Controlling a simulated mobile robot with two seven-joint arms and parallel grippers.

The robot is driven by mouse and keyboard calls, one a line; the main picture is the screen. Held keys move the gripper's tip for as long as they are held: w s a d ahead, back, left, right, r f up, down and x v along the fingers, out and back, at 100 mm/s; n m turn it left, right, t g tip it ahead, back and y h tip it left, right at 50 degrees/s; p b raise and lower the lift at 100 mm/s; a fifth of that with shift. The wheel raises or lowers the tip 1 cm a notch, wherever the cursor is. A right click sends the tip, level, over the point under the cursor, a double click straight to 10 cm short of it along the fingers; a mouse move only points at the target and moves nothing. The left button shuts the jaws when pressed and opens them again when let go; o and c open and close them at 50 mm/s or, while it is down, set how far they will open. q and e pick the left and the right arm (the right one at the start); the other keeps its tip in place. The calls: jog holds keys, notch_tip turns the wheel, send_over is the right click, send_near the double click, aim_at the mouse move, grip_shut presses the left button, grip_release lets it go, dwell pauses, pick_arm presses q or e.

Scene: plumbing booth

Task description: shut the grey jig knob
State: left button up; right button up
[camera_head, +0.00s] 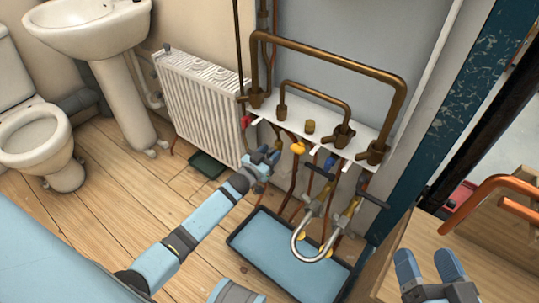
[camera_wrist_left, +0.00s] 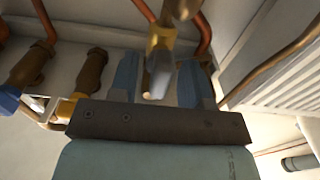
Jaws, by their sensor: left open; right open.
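My left gripper (camera_head: 263,153) is open, just below the front of the white jig shelf (camera_head: 316,111). In the left wrist view, a grey knob (camera_wrist_left: 161,78) on a brass-yellow valve body (camera_wrist_left: 160,38) sits between the two blue fingers of the left gripper (camera_wrist_left: 158,80). I cannot tell whether the fingers touch it. In the head view this knob is not clearly visible at the gripper. My right gripper (camera_head: 430,266) is open and empty at the lower right, over the wooden bench.
A red knob (camera_head: 246,121), a yellow knob (camera_head: 298,147) and a blue knob (camera_head: 329,162) are along the jig. Copper pipes (camera_head: 330,58) arch above. A blue tray (camera_head: 277,254) lies below. A white radiator (camera_head: 202,105) stands left of the jig.

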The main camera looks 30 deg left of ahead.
pick_arm(q)
jog(key=c, duration=0.7)
